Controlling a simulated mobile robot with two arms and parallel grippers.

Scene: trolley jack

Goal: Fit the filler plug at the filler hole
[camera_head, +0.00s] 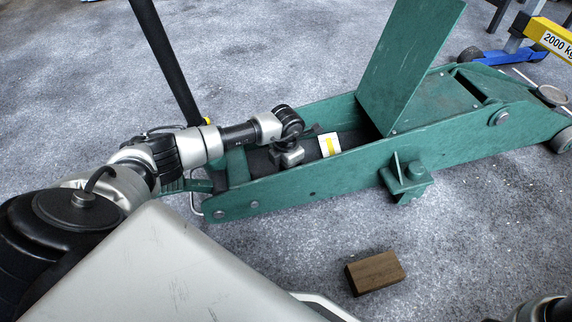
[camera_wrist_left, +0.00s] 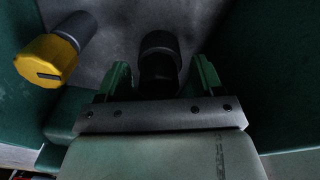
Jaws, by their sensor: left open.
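My left gripper (camera_head: 287,158) reaches down into the open bay of the green trolley jack (camera_head: 290,178); its fingertips are hidden in the head view. In the left wrist view the left gripper (camera_wrist_left: 163,78) is open, its two green fingers apart. A dark round part (camera_wrist_left: 160,48) stands between and just beyond the fingers, with no clear contact. It is too dark to tell whether this is the filler plug or the neck of the filler hole. A yellow slotted cap on a grey cylinder (camera_wrist_left: 47,61) lies left of the fingers.
Green side walls flank the bay closely. The black handle (camera_head: 165,60) rises behind the arm. A wooden block (camera_head: 375,272) lies on the otherwise clear floor in front.

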